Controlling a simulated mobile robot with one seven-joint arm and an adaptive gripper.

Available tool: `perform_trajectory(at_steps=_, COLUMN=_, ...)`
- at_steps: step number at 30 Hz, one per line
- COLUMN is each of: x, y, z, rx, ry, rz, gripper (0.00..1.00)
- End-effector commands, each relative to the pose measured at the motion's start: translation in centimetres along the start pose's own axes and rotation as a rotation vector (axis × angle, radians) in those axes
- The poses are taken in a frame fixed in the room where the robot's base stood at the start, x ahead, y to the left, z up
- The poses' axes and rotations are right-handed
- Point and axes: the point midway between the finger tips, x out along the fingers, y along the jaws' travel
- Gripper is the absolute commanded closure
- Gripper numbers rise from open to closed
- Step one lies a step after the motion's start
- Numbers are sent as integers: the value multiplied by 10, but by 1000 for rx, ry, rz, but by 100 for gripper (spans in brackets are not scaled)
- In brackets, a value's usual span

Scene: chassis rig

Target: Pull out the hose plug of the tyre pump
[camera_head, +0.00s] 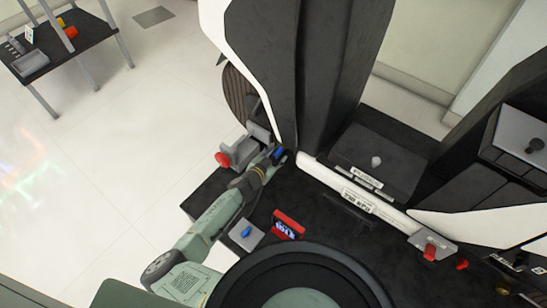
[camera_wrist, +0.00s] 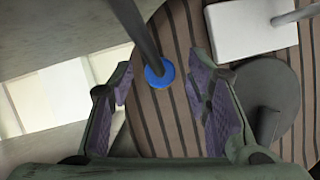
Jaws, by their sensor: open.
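A blue round piece (camera_wrist: 160,72) sits at the end of a dark rod or hose (camera_wrist: 138,30) in the wrist view. It looks like the hose plug, though I cannot tell for sure. My gripper (camera_wrist: 161,88) is open, with one purple-padded finger on each side of the blue piece in the picture. I cannot tell how far beyond the fingertips it lies, and no contact shows. In the head view, my gripper (camera_head: 272,158) is beside a grey device with a red knob (camera_head: 222,160), at the foot of a dark column. I cannot tell which part is the pump's body.
A brown striped surface (camera_wrist: 180,125) lies behind the fingers, with a white plate (camera_wrist: 250,28) and a grey round part (camera_wrist: 268,85) to the right. A red block with a blue display (camera_head: 288,225) stands on the dark deck. A side table (camera_head: 65,50) is far left.

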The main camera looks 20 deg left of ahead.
Motion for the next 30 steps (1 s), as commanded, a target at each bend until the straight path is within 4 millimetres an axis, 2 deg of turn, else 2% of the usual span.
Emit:
perform_trajectory(at_steps=4, x=0, y=0, z=0, rx=0, ry=0, rz=0, gripper=56)
perform_trajectory(at_steps=24, x=0, y=0, z=0, rx=0, ry=0, rz=0, gripper=100)
perform_trajectory(at_steps=30, x=-1, y=0, z=0, rx=0, ry=0, rz=0, gripper=100)
